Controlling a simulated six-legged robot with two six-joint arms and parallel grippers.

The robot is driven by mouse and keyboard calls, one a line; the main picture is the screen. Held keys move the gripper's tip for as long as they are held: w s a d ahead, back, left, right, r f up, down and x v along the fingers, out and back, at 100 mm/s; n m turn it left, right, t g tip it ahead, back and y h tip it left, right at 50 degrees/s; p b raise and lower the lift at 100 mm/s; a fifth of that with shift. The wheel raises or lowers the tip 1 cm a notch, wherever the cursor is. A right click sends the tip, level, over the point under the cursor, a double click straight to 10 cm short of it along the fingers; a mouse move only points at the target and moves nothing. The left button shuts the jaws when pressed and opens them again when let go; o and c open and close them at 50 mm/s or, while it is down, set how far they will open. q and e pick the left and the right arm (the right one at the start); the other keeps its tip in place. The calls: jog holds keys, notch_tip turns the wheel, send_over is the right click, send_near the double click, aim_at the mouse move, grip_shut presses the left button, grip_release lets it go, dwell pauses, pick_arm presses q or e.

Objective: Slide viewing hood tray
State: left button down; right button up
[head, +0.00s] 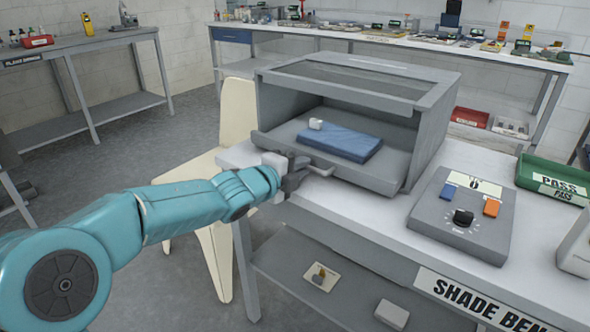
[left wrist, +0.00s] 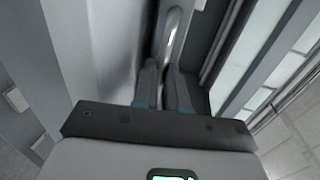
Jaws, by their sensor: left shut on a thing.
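The grey viewing hood (head: 430,120) stands on the white bench, with its front open toward me. Its tray (head: 375,180) is a flat grey sheet at the bottom of the hood, with a handle (head: 318,170) on its front edge. My left gripper (head: 296,170) is at the front left of the tray, shut on the handle. In the left wrist view the fingers (left wrist: 163,88) close around the shiny curved handle (left wrist: 172,40). My right gripper is not in view.
A grey control box (head: 464,212) with a black knob and blue and orange buttons sits right of the hood. A green PASS tray (head: 553,180) is farther right. A cream chair (head: 238,110) stands left of the bench. A back bench holds many small items.

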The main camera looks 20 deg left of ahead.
pick_arm(q)
jog(key=c, duration=1.2)
grip_release()
jog(key=shift+o, duration=0.2)
jog(key=shift+s, duration=0.1)
jog(key=shift+a, duration=0.1)
jog(key=p+v, duration=0.2)
jog(key=v, duration=1.4)
jog(key=shift+s+p, duration=0.15)
jog(key=shift+p, duration=0.2)
jog(key=shift+c, duration=0.3)
